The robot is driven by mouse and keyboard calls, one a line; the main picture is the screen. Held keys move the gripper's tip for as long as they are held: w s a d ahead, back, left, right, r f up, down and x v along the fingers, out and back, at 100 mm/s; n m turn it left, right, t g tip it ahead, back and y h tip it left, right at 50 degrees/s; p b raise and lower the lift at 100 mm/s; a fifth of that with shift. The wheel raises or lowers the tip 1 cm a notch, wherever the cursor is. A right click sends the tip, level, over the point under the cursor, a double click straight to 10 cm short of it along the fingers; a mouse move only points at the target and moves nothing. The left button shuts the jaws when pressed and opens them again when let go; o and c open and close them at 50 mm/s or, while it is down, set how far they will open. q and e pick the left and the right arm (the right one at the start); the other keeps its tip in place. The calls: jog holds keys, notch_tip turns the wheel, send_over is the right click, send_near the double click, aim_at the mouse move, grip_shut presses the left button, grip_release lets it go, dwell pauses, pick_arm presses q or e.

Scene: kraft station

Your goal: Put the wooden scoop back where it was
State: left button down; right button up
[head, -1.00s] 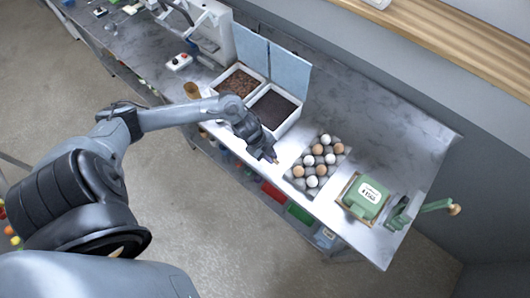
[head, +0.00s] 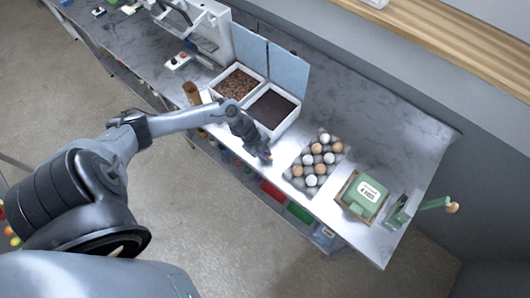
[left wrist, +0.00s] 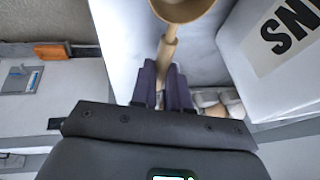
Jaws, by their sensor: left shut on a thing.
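The wooden scoop shows in the left wrist view, with its round tan bowl (left wrist: 183,10) at the top edge and its handle running down between my fingers. My left gripper (left wrist: 163,78) is shut on the handle. In the head view my left gripper (head: 264,156) is over the front edge of the counter, just in front of the white bin with dark contents (head: 284,130). Only a small tan bit of the scoop shows there; the arm hides the rest. A second white bin (head: 216,92) holds brown contents. My right gripper is not in view.
An egg tray (head: 290,176) with brown and white eggs stands right of my gripper. Beyond it is a green device (head: 362,195). Blue panels (head: 290,73) stand upright behind the bins. A brown cylinder (head: 191,92) stands left of them. The counter behind the eggs is clear.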

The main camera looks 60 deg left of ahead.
pick_arm(q)
jog(key=c, duration=1.5)
grip_release()
jog(key=shift+f, duration=0.15)
jog(key=shift+c, duration=0.2)
jog(key=o, duration=0.4)
jog(key=shift+o, duration=0.2)
